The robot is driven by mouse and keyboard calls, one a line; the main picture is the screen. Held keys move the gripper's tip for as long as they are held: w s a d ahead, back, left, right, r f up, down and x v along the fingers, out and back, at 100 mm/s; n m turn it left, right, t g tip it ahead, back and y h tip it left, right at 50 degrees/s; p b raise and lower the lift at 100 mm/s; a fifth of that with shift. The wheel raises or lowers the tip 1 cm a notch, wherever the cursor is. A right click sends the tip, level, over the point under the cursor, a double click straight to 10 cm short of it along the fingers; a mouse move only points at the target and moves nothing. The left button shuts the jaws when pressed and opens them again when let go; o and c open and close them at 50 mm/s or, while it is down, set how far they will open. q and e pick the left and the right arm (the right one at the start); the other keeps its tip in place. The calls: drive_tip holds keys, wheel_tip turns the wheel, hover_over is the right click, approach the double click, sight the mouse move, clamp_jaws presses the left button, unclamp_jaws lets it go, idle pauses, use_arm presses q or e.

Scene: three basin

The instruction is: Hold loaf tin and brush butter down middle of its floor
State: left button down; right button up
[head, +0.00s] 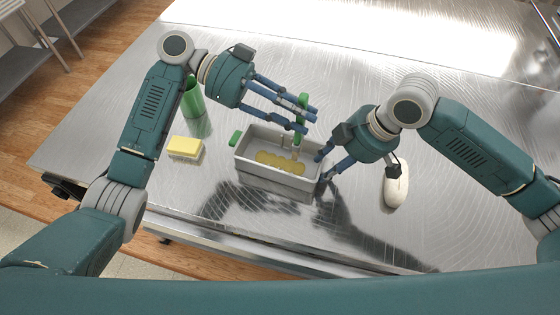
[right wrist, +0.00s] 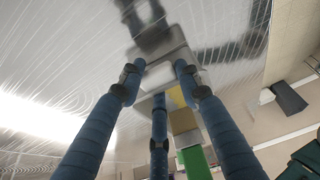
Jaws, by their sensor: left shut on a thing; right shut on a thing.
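The grey loaf tin (head: 272,177) stands near the table's front edge, with a green grip at its left end. A yellow buttery patch (head: 275,160) with a wavy edge covers part of its floor. My left gripper (head: 308,121) is shut on the green-handled brush (head: 302,104) above the tin's far right part. The brush is roughly upright, its lower end reaching down inside the tin; I cannot tell whether the bristles touch the floor. My right gripper (head: 322,167) is shut on the tin's right end, where its fingers hide the contact. The right wrist view (right wrist: 160,100) shows those fingers around it.
A yellow block (head: 184,146) lies left of the tin. A white rounded object (head: 396,187) lies right of my right gripper. The shiny metal table (head: 400,65) is clear at the back.

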drive_tip(key=o, duration=1.3)
drive_tip(key=v, duration=1.2)
